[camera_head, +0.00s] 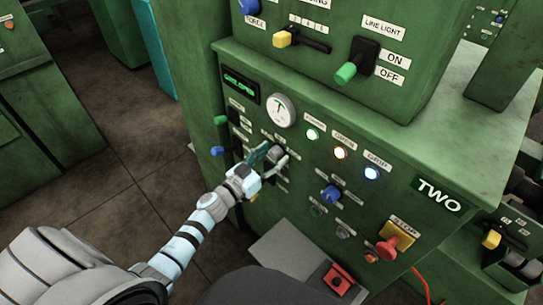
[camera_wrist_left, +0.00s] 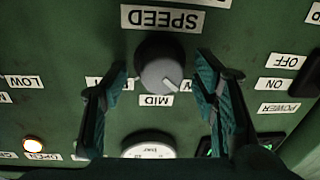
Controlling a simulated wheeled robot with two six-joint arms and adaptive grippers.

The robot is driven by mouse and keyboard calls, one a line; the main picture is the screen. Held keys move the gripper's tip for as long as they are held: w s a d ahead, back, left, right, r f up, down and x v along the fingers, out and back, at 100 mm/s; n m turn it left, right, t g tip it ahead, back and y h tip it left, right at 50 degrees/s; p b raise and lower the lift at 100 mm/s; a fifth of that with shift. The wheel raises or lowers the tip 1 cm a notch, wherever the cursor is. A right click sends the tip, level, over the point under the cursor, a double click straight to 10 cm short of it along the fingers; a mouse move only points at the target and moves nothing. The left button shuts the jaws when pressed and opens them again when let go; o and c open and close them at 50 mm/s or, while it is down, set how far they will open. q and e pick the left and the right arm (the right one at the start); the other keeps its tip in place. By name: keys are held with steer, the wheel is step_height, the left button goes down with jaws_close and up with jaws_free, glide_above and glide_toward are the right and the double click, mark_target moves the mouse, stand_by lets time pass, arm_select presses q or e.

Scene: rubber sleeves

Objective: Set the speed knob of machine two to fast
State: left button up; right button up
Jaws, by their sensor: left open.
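The grey round speed knob (camera_wrist_left: 160,66) is on the green panel of machine two, below the SPEED label (camera_wrist_left: 163,19) in the upside-down left wrist view. Its white pointer mark aims down and right, close to the MID label (camera_wrist_left: 154,100) but a little to its right. My left gripper (camera_wrist_left: 161,73) is open, with one finger on each side of the knob and gaps visible. The fingers partly cover the side labels, so I cannot read FAST. In the head view, the left gripper (camera_head: 270,158) is at the panel, by the knob (camera_head: 275,150).
A round gauge (camera_head: 280,110), three lit lamps with a green one (camera_head: 312,135), a blue knob (camera_head: 331,194) and a red stop button (camera_head: 395,239) share the panel. A black switch (camera_head: 234,117) lies left of the gripper. A TWO plate (camera_head: 439,196) marks the machine.

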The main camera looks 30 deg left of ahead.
arm_select(q)
steer(key=c, duration=1.2)
